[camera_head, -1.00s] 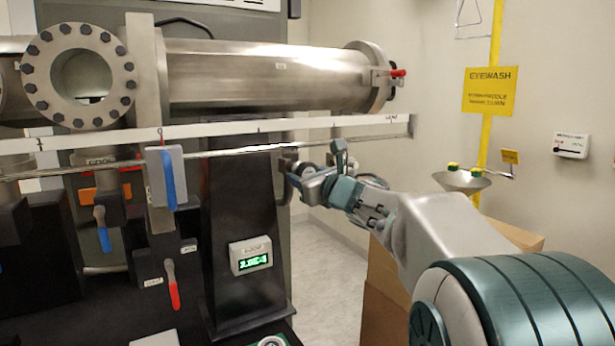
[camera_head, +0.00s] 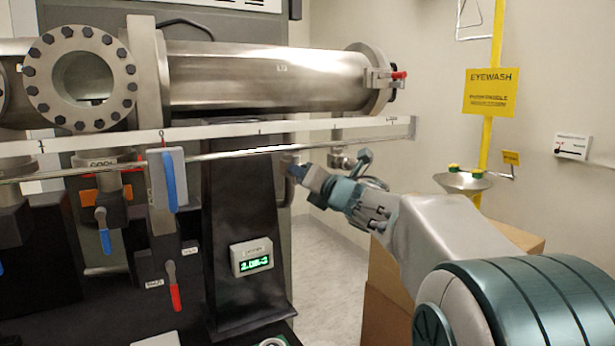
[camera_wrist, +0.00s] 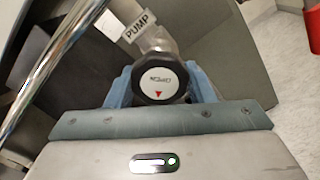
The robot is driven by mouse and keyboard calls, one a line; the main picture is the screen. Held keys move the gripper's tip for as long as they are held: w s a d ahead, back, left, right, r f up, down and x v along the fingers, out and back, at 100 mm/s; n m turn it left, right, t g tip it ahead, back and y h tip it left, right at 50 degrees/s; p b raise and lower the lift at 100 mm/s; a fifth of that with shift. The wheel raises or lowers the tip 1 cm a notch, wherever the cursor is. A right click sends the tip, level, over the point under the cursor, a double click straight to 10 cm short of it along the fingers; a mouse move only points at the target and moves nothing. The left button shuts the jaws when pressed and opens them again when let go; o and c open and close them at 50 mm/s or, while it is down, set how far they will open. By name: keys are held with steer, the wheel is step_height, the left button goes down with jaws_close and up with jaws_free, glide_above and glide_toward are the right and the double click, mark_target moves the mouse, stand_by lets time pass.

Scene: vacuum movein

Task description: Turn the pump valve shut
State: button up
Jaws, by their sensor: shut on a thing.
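The pump valve's dark round knob (camera_wrist: 160,82) is in the middle of the wrist view. It has a white cap with small lettering that I cannot read surely and a red triangle near the lower edge. A tilted "PUMP" label (camera_wrist: 139,27) is just above it, beside its metal stem. My gripper (camera_wrist: 160,88) is shut on the knob, one blue finger on each side. In the head view my gripper (camera_head: 292,168) is at the right side of the black column, below the rail; the knob is mostly hidden there.
A metal rail (camera_head: 230,152) runs just above my gripper. Blue-handled levers (camera_head: 168,182) and a red-handled lever (camera_head: 175,297) are to the left. A green readout (camera_head: 252,257) is on the column. Cardboard boxes (camera_head: 385,285) stand behind my arm. An eyewash bowl (camera_head: 462,181) is at the right.

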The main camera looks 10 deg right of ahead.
steer(key=m+p, duration=0.1)
steer(key=m, duration=0.2)
steer(key=shift+r+m, duration=0.1)
steer(key=shift+m, duration=0.3)
steer(key=m+p, duration=0.1)
steer(key=m, duration=0.2)
steer(key=shift+m, duration=0.3)
steer(key=m+p, duration=0.2)
steer(key=m, duration=0.1)
steer(key=shift+r+m, duration=0.15)
steer(key=shift+m, duration=0.25)
steer(key=m+p, duration=0.2)
steer(key=m, duration=0.1)
steer(key=shift+m, duration=0.3)
steer(key=m+p, duration=0.3)
steer(key=m, duration=0.3)
steer(key=shift+r, duration=0.1)
steer(key=m+p, duration=0.2)
steer(key=m, duration=0.1)
steer(key=shift+m, duration=0.3)
steer(key=shift+m+p, duration=0.65)
steer(key=shift+m, duration=0.45)
steer(key=o, duration=1)
steer(key=shift+c, duration=0.2)
